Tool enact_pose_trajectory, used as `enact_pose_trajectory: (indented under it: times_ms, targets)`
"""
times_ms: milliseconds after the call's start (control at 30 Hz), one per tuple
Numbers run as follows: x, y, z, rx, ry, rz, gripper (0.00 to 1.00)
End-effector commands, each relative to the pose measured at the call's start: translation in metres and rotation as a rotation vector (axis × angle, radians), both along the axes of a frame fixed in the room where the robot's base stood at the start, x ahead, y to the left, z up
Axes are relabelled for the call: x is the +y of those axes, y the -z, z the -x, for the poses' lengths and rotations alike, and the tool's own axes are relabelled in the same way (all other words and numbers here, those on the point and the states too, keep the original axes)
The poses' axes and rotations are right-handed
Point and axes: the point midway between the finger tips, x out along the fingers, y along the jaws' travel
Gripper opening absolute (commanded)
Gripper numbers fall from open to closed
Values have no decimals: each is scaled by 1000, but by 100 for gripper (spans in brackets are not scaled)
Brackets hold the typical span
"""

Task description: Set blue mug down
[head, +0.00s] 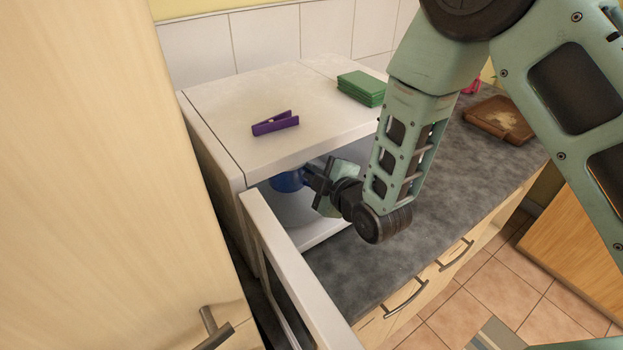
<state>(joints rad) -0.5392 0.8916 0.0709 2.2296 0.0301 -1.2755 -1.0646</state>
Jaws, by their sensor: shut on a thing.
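A blue mug (288,181) shows in part inside the white microwave (232,166), near its opening. My gripper (312,178) reaches in through the open front and is shut on the mug. The microwave's top and my gripper hide much of the mug. I cannot tell whether the mug touches the microwave's floor (325,228). The microwave's door (290,275) stands open toward the front.
A purple clip (275,124) and a stack of green sponges (362,87) lie on the microwave's top. A brown board (503,118) lies on the dark counter (445,195) at the back right. A tall wooden cabinet (110,170) stands close on the left. The counter right of the microwave has free room.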

Motion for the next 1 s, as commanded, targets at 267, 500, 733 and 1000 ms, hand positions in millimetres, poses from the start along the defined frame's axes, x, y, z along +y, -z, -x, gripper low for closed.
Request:
enact_pose_trajectory:
  times_ms: [267,500,733,1000]
  targets:
    - [5,17,-8,0,1,0,0]
    - [6,33,-8,-3,0,-2,0]
    - [6,34,-9,-4,0,-3,0]
    - [5,37,-8,0,0,0,32]
